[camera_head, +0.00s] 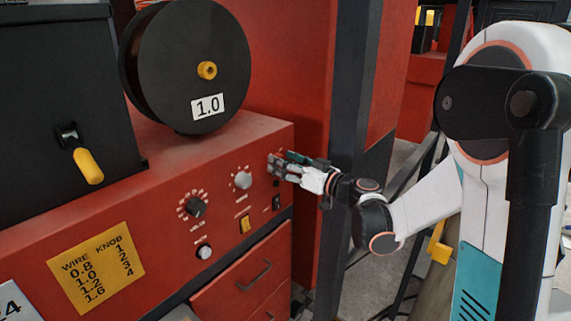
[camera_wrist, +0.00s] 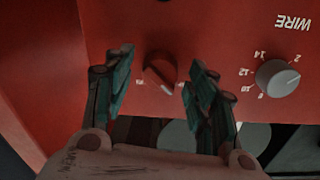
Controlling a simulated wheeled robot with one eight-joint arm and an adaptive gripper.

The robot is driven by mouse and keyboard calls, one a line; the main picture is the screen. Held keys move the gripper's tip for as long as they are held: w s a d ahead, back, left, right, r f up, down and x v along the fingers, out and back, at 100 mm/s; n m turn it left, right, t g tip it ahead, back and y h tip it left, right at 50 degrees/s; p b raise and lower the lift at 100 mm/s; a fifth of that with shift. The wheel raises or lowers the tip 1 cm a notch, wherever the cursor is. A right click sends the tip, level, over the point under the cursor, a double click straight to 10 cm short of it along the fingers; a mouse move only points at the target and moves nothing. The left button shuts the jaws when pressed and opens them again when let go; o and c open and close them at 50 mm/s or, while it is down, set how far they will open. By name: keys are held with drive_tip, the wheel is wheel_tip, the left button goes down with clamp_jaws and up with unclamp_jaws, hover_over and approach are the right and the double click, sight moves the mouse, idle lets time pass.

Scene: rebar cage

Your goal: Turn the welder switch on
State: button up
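The welder's red front panel (camera_head: 160,222) fills the left of the head view. In the wrist view, a dark rotary switch (camera_wrist: 160,69) with a reddish pointer bar sits on the panel between my fingers. Small white marks stand around it, too small to read. My gripper (camera_head: 279,165) is at the panel's upper right corner and hides the rotary switch in the head view. In the wrist view, my gripper (camera_wrist: 161,77) is open, with one finger on each side of the switch and a visible gap on both sides.
A grey wire knob (camera_head: 242,180) is close left of my gripper; it also shows in the wrist view (camera_wrist: 278,78). A black knob (camera_head: 196,207), a yellow rocker (camera_head: 245,223) and a small black switch (camera_head: 276,202) are nearby. A dark post (camera_head: 350,130) stands just right of the panel.

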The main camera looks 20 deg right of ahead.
drive_tip(key=c, duration=0.9)
drive_tip(key=shift+w+d+m+g+b, duration=0.2)
drive_tip(key=shift+m+b, duration=1.2)
drive_tip(key=shift+m, duration=2.85)
drive_tip(key=shift+s+a+m+g+b, duration=0.2)
drive_tip(key=shift+m+b, duration=1.15)
drive_tip(key=shift+m, duration=2.9)
drive_tip(key=shift+w+d, duration=0.1)
drive_tip(key=shift+d, duration=0.05)
